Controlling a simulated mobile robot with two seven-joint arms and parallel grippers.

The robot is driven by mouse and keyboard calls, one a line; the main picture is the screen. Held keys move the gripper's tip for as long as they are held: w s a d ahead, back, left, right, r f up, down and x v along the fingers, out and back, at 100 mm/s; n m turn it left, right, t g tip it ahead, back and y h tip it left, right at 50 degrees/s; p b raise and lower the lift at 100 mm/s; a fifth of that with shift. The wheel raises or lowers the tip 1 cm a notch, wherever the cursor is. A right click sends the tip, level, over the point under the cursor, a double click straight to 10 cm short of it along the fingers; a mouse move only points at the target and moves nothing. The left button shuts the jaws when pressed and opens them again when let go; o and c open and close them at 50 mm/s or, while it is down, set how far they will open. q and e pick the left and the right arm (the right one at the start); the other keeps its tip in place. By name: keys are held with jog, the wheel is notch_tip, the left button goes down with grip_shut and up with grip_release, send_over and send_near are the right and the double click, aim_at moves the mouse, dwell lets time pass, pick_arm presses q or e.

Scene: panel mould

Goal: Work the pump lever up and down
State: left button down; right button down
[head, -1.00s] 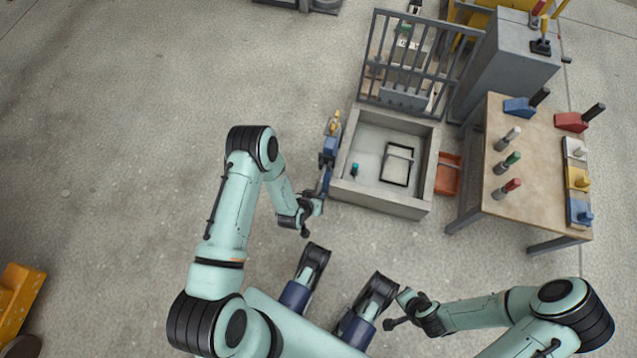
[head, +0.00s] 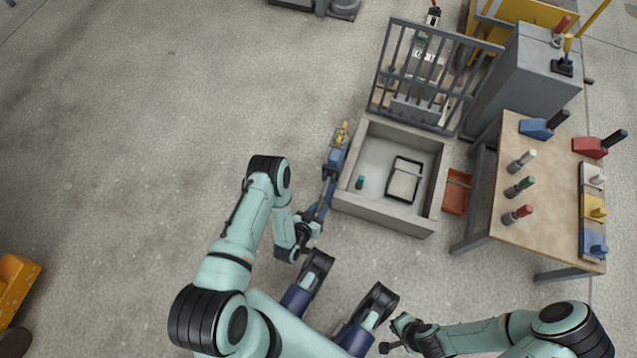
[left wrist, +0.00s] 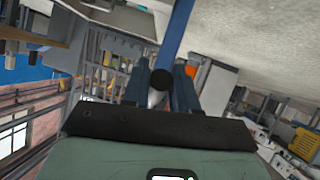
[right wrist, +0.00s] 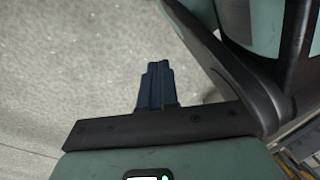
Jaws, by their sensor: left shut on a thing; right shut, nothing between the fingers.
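The blue pump (head: 336,158), with a yellow part on top, stands on the floor against the left wall of the concrete mould box. Its lever (head: 327,192) reaches from the pump toward me. My left gripper (head: 314,216) is shut on the lever near its free end. In the left wrist view the lever's round black end (left wrist: 162,79) shows between the two blue fingers of the left gripper (left wrist: 160,92). My right gripper (head: 386,347) is shut and empty, low in the head view; its closed fingers (right wrist: 156,84) show over bare floor in the right wrist view.
The mould box (head: 385,216) has a barred gate (head: 425,75) at its back and a dark frame (head: 404,180) inside. An orange tray (head: 456,192) and a tool table (head: 535,225) stand right of it.

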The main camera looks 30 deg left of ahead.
pick_arm(q)
jog(key=shift+w, duration=0.1)
jog(key=c, duration=0.9)
grip_release()
pick_arm(e)
jog(key=shift+w, duration=0.1)
pick_arm(q)
jog(key=p+v, duration=0.5)
jog(key=v, duration=0.8)
pick_arm(e)
jog(key=w+a+r+t, duration=0.1)
jog(key=w+r+t, duration=0.2)
jog(key=w+r, duration=0.4)
jog(key=shift+w+a+r, duration=0.15)
jog(key=shift+a+r, duration=0.2)
jog(key=shift+a, duration=0.05)
pick_arm(q)
jog(key=shift+r, duration=0.15)
pick_arm(e)
jog(key=shift+r, duration=0.1)
